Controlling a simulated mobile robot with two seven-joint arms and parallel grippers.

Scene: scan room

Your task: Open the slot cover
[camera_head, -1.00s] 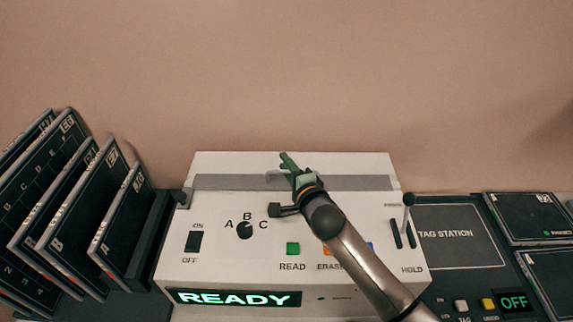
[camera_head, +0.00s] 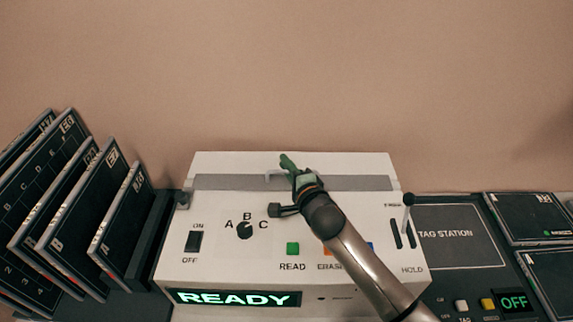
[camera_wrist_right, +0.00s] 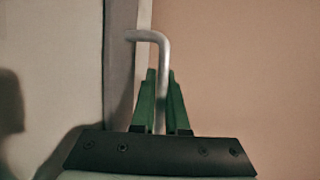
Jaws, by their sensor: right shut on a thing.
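The slot cover (camera_head: 350,183) is a long grey strip across the upper face of the white scanner machine (camera_head: 330,164). It lies flat against the machine as far as the head view shows. A pale bent handle (camera_head: 268,176) stands out near its middle, and it shows large in the right wrist view (camera_wrist_right: 163,60). My right gripper (camera_head: 288,163) has green fingers and is at the handle. In the right wrist view its fingers (camera_wrist_right: 160,100) are shut on the handle bar, one on each side. The lower end of the bar is hidden by the gripper. My left gripper is not in view.
The machine's front has an ON/OFF switch (camera_head: 194,241), an A/B/C knob (camera_head: 245,230), a green READ button (camera_head: 293,248), a lit READY display (camera_head: 236,298) and a HOLD lever (camera_head: 408,205). Dark plates (camera_head: 75,235) stand in a rack left; a tag station (camera_head: 455,235) is right.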

